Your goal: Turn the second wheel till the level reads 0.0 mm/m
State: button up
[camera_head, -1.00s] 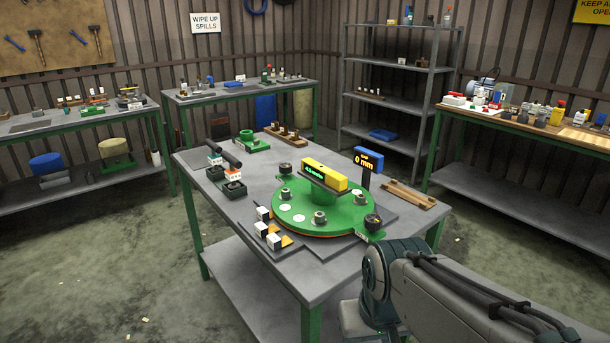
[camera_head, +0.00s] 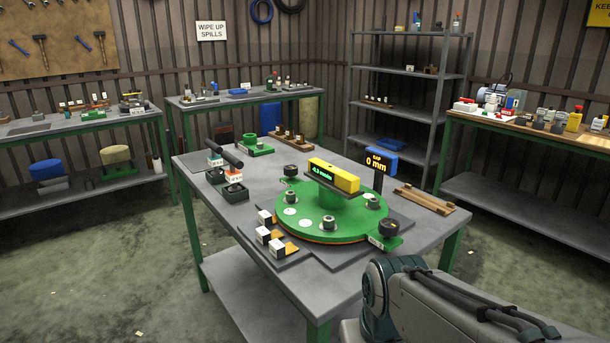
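A round green plate (camera_head: 346,227) lies on the grey workbench (camera_head: 219,203). On its central post sits a yellow level (camera_head: 346,181) with a black display (camera_head: 322,173); the green digits are small and seem to read about -0.3 mm/m. One dark wheel (camera_head: 389,228) stands on a green tab at the plate's front right. Another dark wheel (camera_head: 290,170) stands at its back left. I cannot tell which is the second wheel. A blue gap display (camera_head: 380,161) behind the plate reads 0 mm. My arm fills the lower right corner; my gripper is not in view.
Black-and-white blocks (camera_head: 265,236) sit at the plate's front left. Dark cylinders and small boxes (camera_head: 230,175) stand at the bench's left. A wooden rack (camera_head: 425,200) lies at the right. Other benches and a metal shelf (camera_head: 405,70) line the walls; the floor between is mostly clear.

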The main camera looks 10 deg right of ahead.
aim_at(388, 227)
jog(key=z, duration=0.8)
jog(key=k, duration=1.05)
jog(key=z, duration=1.15)
jog(key=i, duration=1.35)
jog(key=u, duration=1.7)
jog(key=i, duration=0.65)
jog(key=u, duration=0.65)
